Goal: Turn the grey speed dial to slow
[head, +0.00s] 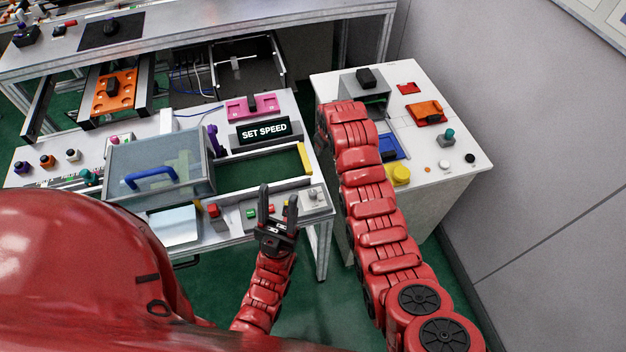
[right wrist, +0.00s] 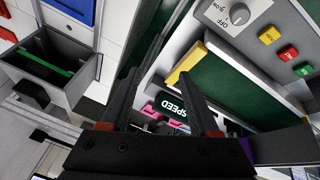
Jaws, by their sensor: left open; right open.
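The grey speed dial (head: 314,195) sits on a light panel at the right front corner of the bench. In the right wrist view the dial (right wrist: 238,14) shows at the top right, with "OFF" and "SLOW" printed near it. My left gripper (head: 278,194) is open and empty, just left of the dial in the head view, and appears apart from it. The display (head: 263,131) reads "SET SPEED".
Red and green buttons (head: 251,213) lie left of the dial. A clear-lidded box with a blue handle (head: 150,177) stands on the bench. A white side table (head: 463,166) holds a yellow knob (head: 398,175) and other parts. My right arm passes between bench and table.

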